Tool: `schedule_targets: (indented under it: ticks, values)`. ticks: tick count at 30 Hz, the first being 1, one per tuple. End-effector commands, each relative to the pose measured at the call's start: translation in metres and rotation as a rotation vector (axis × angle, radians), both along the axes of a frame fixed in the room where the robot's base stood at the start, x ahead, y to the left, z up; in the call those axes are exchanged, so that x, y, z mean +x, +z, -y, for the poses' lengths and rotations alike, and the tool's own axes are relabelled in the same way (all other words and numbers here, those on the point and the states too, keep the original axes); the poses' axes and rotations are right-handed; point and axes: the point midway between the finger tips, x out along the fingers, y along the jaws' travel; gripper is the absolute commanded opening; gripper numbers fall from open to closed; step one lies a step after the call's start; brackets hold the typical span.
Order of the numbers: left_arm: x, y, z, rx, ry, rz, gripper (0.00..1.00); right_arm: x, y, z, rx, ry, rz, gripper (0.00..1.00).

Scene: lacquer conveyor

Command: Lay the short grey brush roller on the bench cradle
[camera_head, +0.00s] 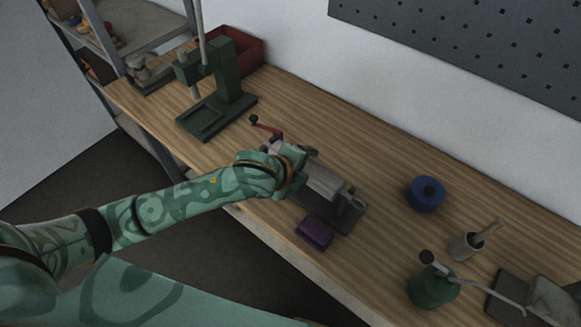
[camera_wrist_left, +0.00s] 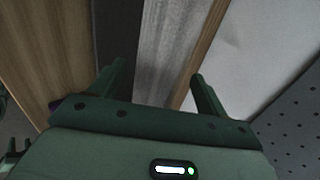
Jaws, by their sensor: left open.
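The short grey brush roller (camera_head: 325,181) lies lengthwise over the bench cradle (camera_head: 346,222), a dark base plate with uprights. Its right end is by an upright; its left end is hidden behind my left gripper. My left gripper (camera_head: 303,168) is open at the left part of the roller. In the left wrist view, the grey roller (camera_wrist_left: 164,45) runs between the two spread fingers of my left gripper (camera_wrist_left: 158,72). I cannot tell whether a finger touches it. My right gripper is not in view.
A purple block (camera_head: 314,233) sits just in front of the cradle. A red-handled crank (camera_head: 266,128) is behind it. A green press (camera_head: 222,85) and red bin (camera_head: 247,50) stand at the left. A blue round tin (camera_head: 426,194), grey cup (camera_head: 466,246) and green can (camera_head: 433,287) are at the right.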

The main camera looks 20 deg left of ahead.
Motion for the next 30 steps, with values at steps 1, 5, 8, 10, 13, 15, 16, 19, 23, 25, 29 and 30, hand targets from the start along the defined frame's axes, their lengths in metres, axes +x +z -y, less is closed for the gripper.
schedule_targets:
  ticks: [1, 5, 8, 10, 13, 15, 16, 19, 23, 25, 29, 30]
  values:
    - [-0.004, 0.007, -0.002, 0.0, 0.001, 0.001, 0.76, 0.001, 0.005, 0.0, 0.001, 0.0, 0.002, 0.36]
    - [-0.022, 0.028, -0.009, 0.001, -0.001, 0.002, 0.76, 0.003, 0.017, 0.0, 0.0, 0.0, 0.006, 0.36]
    - [-0.04, 0.049, -0.017, 0.0, -0.002, 0.002, 0.76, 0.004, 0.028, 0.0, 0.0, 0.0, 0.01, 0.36]
    - [-0.054, 0.063, -0.022, 0.0, -0.002, 0.002, 0.76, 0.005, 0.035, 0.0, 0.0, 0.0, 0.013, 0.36]
    - [-0.071, 0.081, -0.029, 0.0, -0.001, 0.003, 0.76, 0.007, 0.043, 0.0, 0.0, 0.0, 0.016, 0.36]
    - [-0.081, 0.091, -0.033, 0.0, -0.001, 0.001, 0.76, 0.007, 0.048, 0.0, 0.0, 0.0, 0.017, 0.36]
    - [-0.085, 0.095, -0.035, 0.0, -0.001, 0.002, 0.76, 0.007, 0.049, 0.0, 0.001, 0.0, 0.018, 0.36]
    - [-0.095, 0.105, -0.039, 0.0, -0.001, 0.001, 0.76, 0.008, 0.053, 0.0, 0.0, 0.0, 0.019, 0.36]
    - [-0.102, 0.111, -0.042, 0.0, 0.0, 0.001, 0.76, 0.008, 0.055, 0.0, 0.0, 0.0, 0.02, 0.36]
    - [-0.103, 0.112, -0.042, 0.0, 0.0, 0.001, 0.76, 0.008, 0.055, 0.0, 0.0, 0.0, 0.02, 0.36]
    - [-0.104, 0.112, -0.043, 0.0, 0.0, 0.001, 0.76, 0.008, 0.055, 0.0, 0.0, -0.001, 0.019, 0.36]
    - [-0.104, 0.112, -0.042, 0.0, 0.0, 0.001, 0.76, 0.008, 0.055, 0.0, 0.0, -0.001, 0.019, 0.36]
